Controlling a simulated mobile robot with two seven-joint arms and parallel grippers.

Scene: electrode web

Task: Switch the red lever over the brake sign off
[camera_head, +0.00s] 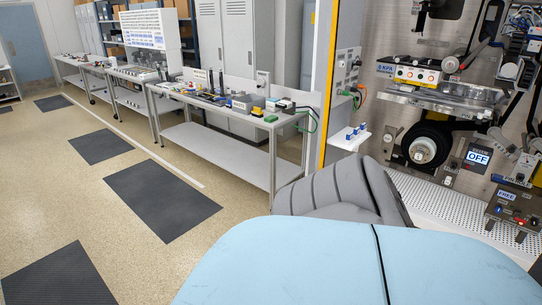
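The machine panel (455,30) stands at the right. I cannot make out a sign reading brake or pick out a red lever for sure. A display on the panel reads OFF (478,157). A dark control box (512,212) at the lower right carries a small display reading FREE (506,195) and a small red spot (498,211). A lever with a round grey knob (450,64) sits beside a white box with coloured buttons (416,74). Neither of my grippers is in view.
A dark roller with a pale hub (422,150) sits low on the panel, above a white perforated ledge (440,205). A small white shelf (350,138) juts out left of the machine. Workbenches (235,115) line the left. Dark mats (162,198) lie on the open floor.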

